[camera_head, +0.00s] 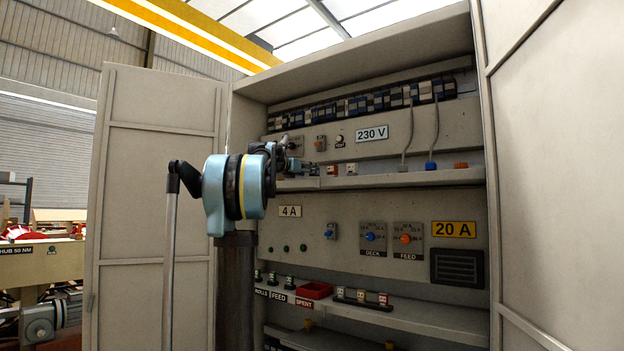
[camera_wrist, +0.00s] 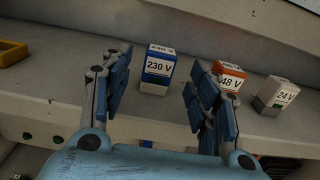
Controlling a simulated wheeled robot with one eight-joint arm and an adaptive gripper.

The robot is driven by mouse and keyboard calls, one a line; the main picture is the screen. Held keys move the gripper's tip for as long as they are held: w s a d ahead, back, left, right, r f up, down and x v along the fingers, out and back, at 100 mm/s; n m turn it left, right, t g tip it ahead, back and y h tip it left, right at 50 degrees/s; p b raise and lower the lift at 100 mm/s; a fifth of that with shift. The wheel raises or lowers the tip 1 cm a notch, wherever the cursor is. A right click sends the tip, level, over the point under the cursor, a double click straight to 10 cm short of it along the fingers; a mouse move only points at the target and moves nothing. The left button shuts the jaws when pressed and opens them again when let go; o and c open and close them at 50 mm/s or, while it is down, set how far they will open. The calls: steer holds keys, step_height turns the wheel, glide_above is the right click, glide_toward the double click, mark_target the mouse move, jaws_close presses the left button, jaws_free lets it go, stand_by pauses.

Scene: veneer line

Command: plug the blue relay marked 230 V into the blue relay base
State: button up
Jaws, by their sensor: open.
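The relay appears beyond the fingertips, with no contact visible. In the head view my gripper (camera_head: 300,165) is at the left of the upper shelf, and I cannot pick out the 230 V relay there. A blue block (camera_head: 431,165) sits below a grey cable on that shelf; I cannot tell whether it is the base.
An orange 48 V relay (camera_wrist: 229,76) and a grey-white 24 V relay (camera_wrist: 276,96) stand right of the blue one. A yellow object (camera_wrist: 12,53) lies at left. An orange block (camera_head: 461,165) sits further right. A red tray (camera_head: 314,290) is on the lower shelf (camera_head: 430,322).

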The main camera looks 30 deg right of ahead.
steer(key=shift+x, duration=2.85)
steer(key=shift+a, duration=0.1)
steer(key=c, duration=1.2)
